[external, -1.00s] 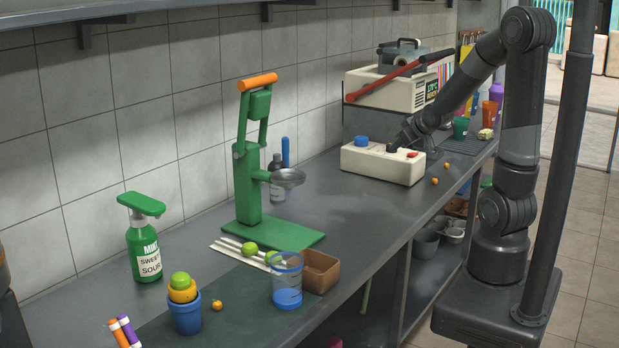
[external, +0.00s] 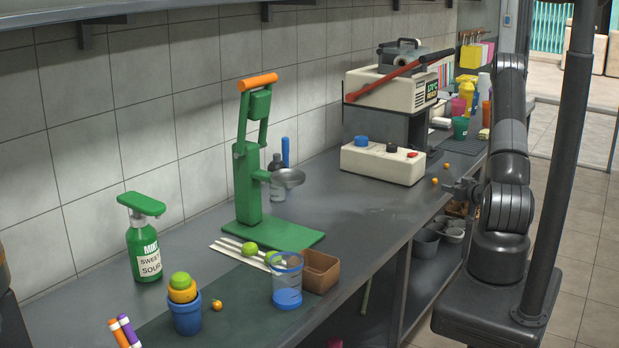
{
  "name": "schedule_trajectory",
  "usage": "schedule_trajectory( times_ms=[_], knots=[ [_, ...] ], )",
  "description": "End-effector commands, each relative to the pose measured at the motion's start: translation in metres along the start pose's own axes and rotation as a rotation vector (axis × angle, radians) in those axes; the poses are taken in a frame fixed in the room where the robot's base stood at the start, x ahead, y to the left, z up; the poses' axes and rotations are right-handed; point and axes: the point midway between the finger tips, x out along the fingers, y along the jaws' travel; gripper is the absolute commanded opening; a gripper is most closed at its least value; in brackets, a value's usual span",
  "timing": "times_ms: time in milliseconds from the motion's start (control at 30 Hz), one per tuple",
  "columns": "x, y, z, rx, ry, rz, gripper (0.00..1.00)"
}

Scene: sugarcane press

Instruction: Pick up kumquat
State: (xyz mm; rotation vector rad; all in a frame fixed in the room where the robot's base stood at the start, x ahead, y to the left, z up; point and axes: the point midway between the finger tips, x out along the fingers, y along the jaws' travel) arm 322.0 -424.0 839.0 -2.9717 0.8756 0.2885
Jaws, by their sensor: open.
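Small orange kumquats lie on the dark counter. One kumquat (external: 435,181) is at the counter's front edge near the white box, close to my gripper. Another kumquat (external: 446,166) lies a little behind it. A third kumquat (external: 216,305) is far left, beside the blue cup. My gripper (external: 452,187) is open at the counter's front edge, just right of the nearest kumquat. Its fingers are small and dark here, and I see nothing held between them.
A white control box (external: 383,163) with blue, dark and red knobs stands behind the kumquats. A green press (external: 248,185), brown box (external: 320,271) and clear blue-rimmed cup (external: 287,283) stand to the left. The counter (external: 360,215) between is clear.

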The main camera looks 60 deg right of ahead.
Motion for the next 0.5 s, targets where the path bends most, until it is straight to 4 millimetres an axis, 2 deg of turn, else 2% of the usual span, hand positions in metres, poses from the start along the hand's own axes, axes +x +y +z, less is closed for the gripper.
schedule_trajectory(
  times_ms=[167, 500],
  knots=[
    [-0.005, 0.008, 0.008, 0.026, 0.035, 0.013, 0.45],
    [0.042, 0.009, 0.006, 0.026, 0.037, 0.013, 0.45]
  ],
)
